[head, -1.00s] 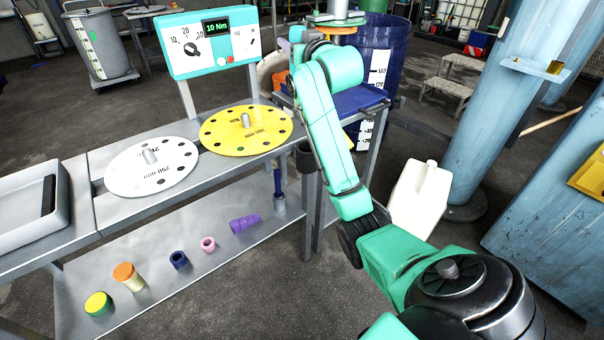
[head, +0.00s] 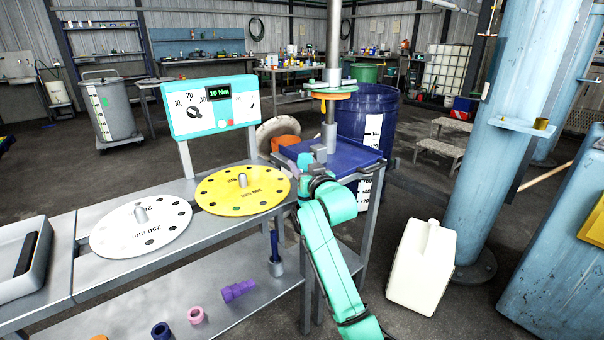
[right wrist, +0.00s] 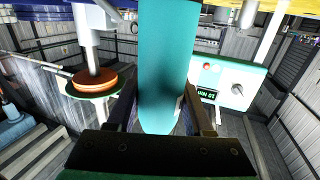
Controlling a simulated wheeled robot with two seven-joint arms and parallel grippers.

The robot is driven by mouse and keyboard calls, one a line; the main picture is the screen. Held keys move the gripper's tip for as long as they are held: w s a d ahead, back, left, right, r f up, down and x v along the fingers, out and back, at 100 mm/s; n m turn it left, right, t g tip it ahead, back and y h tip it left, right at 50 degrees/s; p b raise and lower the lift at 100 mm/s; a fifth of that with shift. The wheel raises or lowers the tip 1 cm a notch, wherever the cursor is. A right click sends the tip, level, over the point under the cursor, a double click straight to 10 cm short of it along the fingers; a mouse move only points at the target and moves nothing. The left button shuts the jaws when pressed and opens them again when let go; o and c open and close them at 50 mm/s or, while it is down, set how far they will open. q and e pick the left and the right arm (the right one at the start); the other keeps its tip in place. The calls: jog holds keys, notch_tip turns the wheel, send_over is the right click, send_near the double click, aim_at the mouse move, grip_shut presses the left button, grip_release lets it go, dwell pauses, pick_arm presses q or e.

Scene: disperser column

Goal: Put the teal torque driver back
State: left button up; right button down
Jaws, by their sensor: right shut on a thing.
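The teal torque driver (right wrist: 163,65) shows large in the right wrist view, a rounded teal body between the two fingers of my right gripper (right wrist: 163,118). The gripper is shut on it. In the head view my right gripper (head: 318,158) is over the right end of the bench, beside the blue tray top. I cannot make out the driver there; my own arm and gripper seem to hide it. My left gripper is not in view.
A teal box reading 10 Nm (head: 211,105) stands behind a yellow disc (head: 225,198) and a white disc (head: 115,235) on the bench. The disperser shaft (head: 330,135) rises over the blue tray top (head: 350,158). A white jerrycan (head: 420,270) stands on the floor at right.

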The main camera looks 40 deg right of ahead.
jog(key=shift+f, duration=0.8)
jog(key=shift+c, duration=1.5)
grip_release()
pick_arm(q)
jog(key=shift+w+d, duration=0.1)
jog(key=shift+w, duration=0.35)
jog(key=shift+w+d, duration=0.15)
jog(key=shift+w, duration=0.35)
pick_arm(e)
jog(key=v, duration=1.2)
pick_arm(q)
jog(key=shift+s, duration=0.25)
